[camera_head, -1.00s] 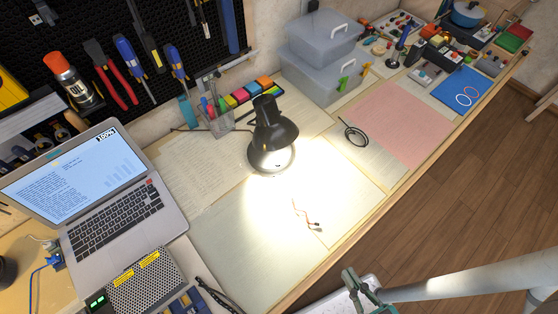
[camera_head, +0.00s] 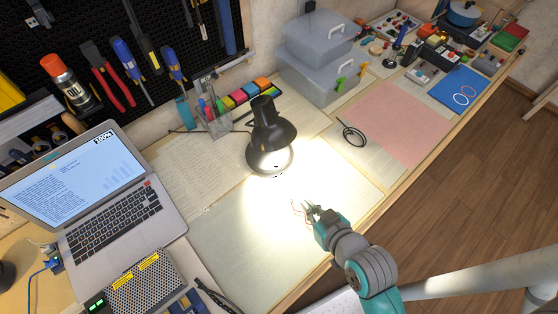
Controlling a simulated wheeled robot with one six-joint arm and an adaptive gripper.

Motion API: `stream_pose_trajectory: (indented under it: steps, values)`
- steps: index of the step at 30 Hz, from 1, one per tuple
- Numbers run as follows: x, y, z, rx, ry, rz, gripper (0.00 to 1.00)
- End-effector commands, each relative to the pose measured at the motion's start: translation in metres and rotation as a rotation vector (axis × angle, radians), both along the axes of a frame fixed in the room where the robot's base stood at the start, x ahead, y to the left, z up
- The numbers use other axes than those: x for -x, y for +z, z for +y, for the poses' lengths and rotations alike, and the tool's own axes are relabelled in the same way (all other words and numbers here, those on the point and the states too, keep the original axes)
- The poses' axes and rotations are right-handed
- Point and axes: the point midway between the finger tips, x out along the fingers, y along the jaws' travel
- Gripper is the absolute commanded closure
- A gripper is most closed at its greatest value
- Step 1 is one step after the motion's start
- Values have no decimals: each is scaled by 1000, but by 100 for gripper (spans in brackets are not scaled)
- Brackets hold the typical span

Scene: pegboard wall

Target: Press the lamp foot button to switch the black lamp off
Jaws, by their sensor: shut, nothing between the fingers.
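The black lamp (camera_head: 270,132) stands upright on the desk with its shade tilted down. It is lit and throws a bright patch on the papers in front of it. Its round black foot (camera_head: 285,168) shows partly under the shade; I cannot make out the button on it. My gripper (camera_head: 313,208) is shut and empty, over the papers in front of and to the right of the lamp, apart from the foot. The gripper partly covers some thin wires on the paper.
An open laptop (camera_head: 112,218) and a perforated metal box (camera_head: 145,285) are at the left. Clear plastic boxes (camera_head: 320,75) stand at the back. A black cable coil (camera_head: 353,134) lies to the right. Flat papers surround the lamp's front.

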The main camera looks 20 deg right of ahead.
Motion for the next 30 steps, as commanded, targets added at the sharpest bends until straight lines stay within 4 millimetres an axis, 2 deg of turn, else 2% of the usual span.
stream_pose_trajectory:
  steps: [3, 15, 24, 30]
  values:
    - [-23, 10, -1, -1, 25, 23, 100]
    - [-76, 48, -6, 22, 139, 127, 100]
    - [-94, 78, -11, 54, 220, 191, 100]
    - [-96, 85, -13, 66, 241, 209, 100]
